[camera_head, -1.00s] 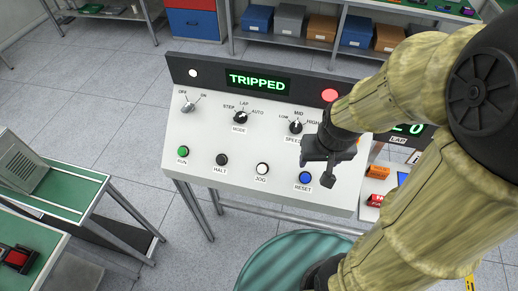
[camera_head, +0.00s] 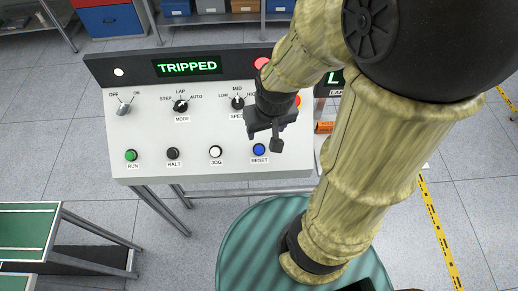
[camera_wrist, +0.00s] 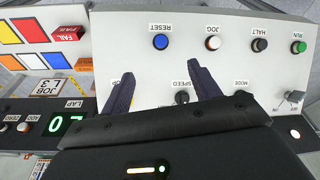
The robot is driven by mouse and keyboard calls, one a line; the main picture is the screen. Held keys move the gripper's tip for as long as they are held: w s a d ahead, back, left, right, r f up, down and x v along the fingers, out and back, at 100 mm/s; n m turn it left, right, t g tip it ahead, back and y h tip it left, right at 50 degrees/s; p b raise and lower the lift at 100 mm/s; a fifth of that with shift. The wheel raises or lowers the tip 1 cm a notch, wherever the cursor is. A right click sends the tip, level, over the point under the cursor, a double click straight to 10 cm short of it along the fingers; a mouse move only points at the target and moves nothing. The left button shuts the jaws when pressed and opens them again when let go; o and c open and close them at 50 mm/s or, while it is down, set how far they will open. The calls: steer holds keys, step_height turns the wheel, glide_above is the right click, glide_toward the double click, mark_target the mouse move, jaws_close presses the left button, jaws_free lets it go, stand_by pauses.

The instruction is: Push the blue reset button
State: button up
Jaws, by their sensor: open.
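The blue RESET button (camera_head: 259,149) is at the lower right of the white sloped control panel (camera_head: 200,135). In the wrist view the button (camera_wrist: 161,41) is near the top, ahead of my fingertips and apart from them. My gripper (camera_head: 264,138) is over the panel just above the button in the head view; its two dark fingers are spread in the wrist view (camera_wrist: 157,73), with nothing between them. The display (camera_head: 188,67) reads TRIPPED in green.
The SPEED knob (camera_wrist: 182,97) is close to my fingers. A red light (camera_head: 262,63) is on the panel's top bar.

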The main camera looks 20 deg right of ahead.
jaws_close()
stand_by(0.3)
stand_by(1.6)
